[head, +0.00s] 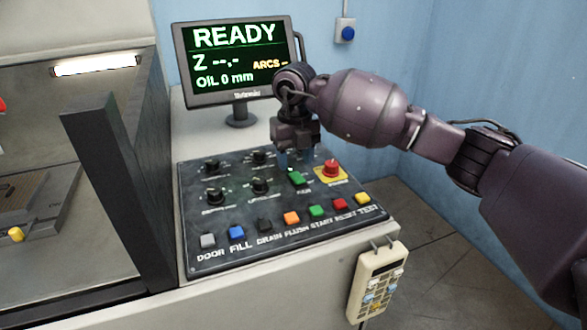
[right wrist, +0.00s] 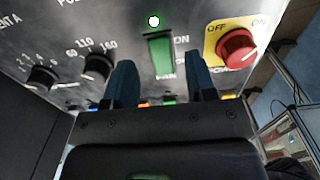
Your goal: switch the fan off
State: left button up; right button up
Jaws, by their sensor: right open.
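A green rocker switch (head: 297,178) is on the dark control panel, left of the red knob; its label is too small to read surely, and I cannot tell if it is the fan's. In the right wrist view the green rocker (right wrist: 161,54) has "ON" printed by its upper right and a bright white lamp (right wrist: 153,20) above it. My right gripper (head: 296,160) is over the panel, just behind the switch in the head view. In the right wrist view its blue fingers (right wrist: 159,80) are apart and empty, on either side of the rocker's line. My left gripper is not in view.
The red knob (head: 331,168) on a yellow plate is close to the right of the switch. Several black dials (head: 260,186) are to the left, and a row of coloured buttons (head: 291,218) is in front. A monitor (head: 235,60) reading READY stands behind.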

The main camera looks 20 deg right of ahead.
aim_at(297, 178)
notch_tip(297, 178, down, 2)
jog(key=shift+f, duration=0.45)
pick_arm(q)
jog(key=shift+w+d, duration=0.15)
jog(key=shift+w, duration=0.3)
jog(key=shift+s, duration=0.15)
